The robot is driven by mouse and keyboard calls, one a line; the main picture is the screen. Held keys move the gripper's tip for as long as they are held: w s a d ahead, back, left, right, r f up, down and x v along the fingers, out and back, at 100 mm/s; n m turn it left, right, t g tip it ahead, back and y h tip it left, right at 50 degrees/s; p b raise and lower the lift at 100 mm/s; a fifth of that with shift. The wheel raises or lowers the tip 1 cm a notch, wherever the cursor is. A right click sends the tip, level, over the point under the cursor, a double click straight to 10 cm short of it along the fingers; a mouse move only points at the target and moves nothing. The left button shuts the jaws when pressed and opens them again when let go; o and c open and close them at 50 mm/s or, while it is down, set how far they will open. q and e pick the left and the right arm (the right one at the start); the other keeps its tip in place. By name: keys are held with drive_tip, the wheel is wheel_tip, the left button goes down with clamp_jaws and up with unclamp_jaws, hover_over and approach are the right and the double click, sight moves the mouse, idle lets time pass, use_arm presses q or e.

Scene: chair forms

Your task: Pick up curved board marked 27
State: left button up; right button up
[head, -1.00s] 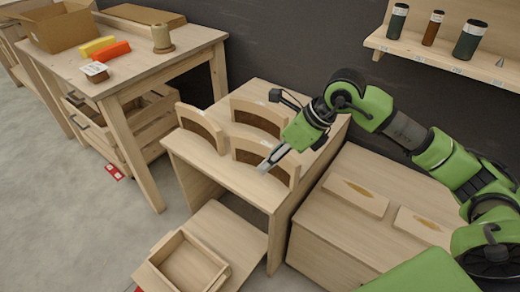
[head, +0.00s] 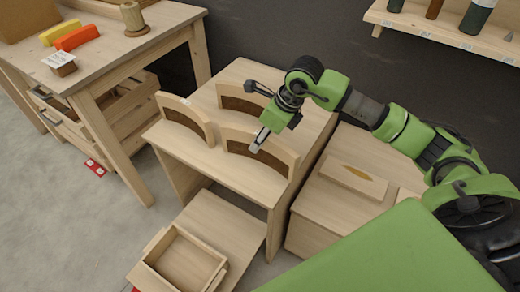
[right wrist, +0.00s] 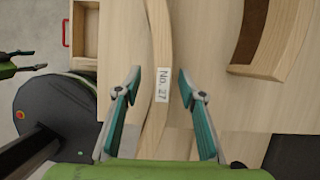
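The curved board marked No. 27 (right wrist: 160,75) runs top to bottom between the fingers of my right gripper (right wrist: 158,85) in the right wrist view. The fingers are open, with a gap on each side of the board. In the head view my right gripper (head: 257,146) is over the front curved board (head: 282,155), which stands on edge on the wooden table; its label cannot be read there. What seems to be my left gripper (right wrist: 38,60) shows at the left edge of the right wrist view, its two fingers apart and empty.
Two more curved boards stand on the same table: the left one (head: 180,106) and the back one (head: 230,91), partly behind my arm. An open wooden tray (head: 183,262) sits low in front. A low cabinet (head: 316,202) adjoins at right. A workbench (head: 95,62) stands left.

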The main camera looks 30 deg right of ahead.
sight(260, 151)
drive_tip(key=x, duration=0.5)
clamp_jaws()
